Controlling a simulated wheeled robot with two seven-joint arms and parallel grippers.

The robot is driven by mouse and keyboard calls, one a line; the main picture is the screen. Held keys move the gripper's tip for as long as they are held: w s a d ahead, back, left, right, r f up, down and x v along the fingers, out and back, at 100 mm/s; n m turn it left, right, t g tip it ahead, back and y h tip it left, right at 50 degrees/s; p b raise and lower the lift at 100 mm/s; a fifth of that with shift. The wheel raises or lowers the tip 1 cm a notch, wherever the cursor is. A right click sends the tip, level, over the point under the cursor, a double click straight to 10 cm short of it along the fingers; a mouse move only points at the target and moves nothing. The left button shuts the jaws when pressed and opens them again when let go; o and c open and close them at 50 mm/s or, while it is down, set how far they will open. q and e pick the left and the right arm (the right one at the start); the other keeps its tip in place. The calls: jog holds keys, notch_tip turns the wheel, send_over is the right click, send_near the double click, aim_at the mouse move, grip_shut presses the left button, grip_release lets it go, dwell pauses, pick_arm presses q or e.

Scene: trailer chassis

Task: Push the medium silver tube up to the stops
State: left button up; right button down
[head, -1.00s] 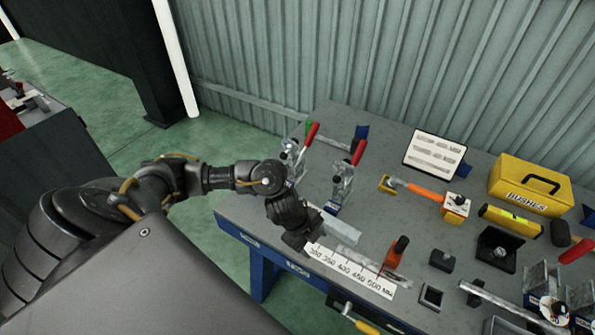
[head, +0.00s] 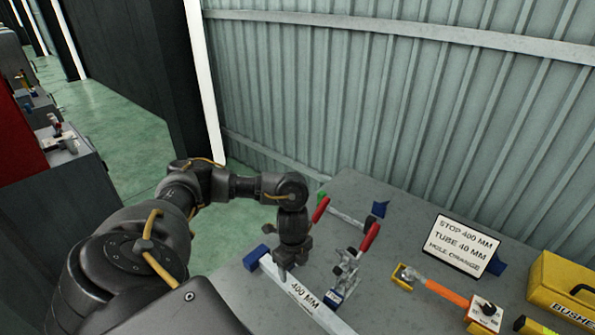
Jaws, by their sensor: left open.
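A long pale silver bar (head: 325,318) lies slantwise along the bench's front edge, with a white "400 MM" label (head: 303,295) on it. I cannot tell for certain whether it is the medium silver tube. A blue block (head: 256,257) sits at its far left end and looks like a stop. My left gripper (head: 287,264) points down, open, at the bar's far part; whether it touches is unclear. Another grey bar (head: 347,218) lies behind, between a green piece (head: 321,198) and a blue block (head: 380,208). My right gripper is out of view.
Red-handled toggle clamps stand close right of my gripper, one at the far side (head: 320,210) and one nearer (head: 350,268). A sign (head: 462,245) reads stop 400 mm, tube 40 mm, hole orange. An orange-handled tool (head: 447,293) and a yellow box (head: 565,290) lie right.

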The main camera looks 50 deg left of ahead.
aim_at(294, 285)
pick_arm(q)
notch_tip(294, 285, down, 3)
jog(key=shift+s+r+b, duration=0.15)
jog(key=shift+r+b, duration=0.05)
jog(key=shift+b, duration=0.2)
notch_tip(294, 285, down, 6)
jog(key=shift+r+b, duration=0.1)
jog(key=shift+b, duration=0.7)
jog(key=shift+f, duration=1.1)
grip_shut()
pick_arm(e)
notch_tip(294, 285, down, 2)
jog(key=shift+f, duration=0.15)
pick_arm(q)
jog(key=shift+r+p, duration=0.1)
jog(key=shift+p, duration=0.2)
jog(key=shift+n+p, duration=0.4)
jog(key=shift+w, duration=0.2)
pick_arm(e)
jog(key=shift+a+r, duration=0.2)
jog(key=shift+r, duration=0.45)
